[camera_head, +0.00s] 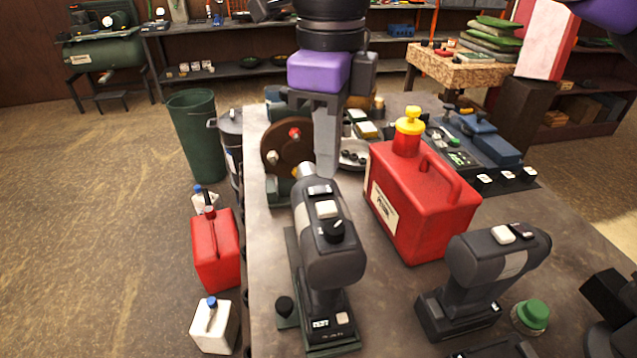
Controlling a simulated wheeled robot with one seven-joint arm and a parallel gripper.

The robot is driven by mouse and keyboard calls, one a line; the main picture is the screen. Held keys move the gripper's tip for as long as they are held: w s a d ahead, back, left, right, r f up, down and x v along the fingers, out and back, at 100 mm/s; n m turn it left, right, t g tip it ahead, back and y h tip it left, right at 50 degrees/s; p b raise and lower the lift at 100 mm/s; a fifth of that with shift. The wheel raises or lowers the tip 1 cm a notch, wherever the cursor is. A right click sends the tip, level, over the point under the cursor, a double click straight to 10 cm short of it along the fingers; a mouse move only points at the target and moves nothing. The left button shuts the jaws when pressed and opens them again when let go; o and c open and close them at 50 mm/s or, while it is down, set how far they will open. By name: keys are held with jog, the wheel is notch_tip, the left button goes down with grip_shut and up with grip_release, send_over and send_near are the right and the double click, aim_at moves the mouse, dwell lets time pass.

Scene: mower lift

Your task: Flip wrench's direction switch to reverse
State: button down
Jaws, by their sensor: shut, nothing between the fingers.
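A dark grey power wrench (336,262) stands on the workbench in the middle of the view, its nose pointing away from me. Its top has a white button or switch (327,209) and a black knob (333,230) behind it. I cannot tell which one sets direction, or its setting. My gripper (325,172) points down, shut and empty, with its tips close to the nose end of the wrench. I cannot tell whether they touch it. A second dark grey power tool (482,277) stands to the right, with a white part on top.
A red fuel can (420,205) with a yellow cap stands close to the right of my gripper. A brown round machine (285,150) is to its left. A green cap (532,315) lies at the right front. Bare bench (390,300) shows between the two tools.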

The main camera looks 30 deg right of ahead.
aim_at(327, 188)
jog(key=shift+r+p, duration=1.15)
jog(key=shift+r, duration=1.05)
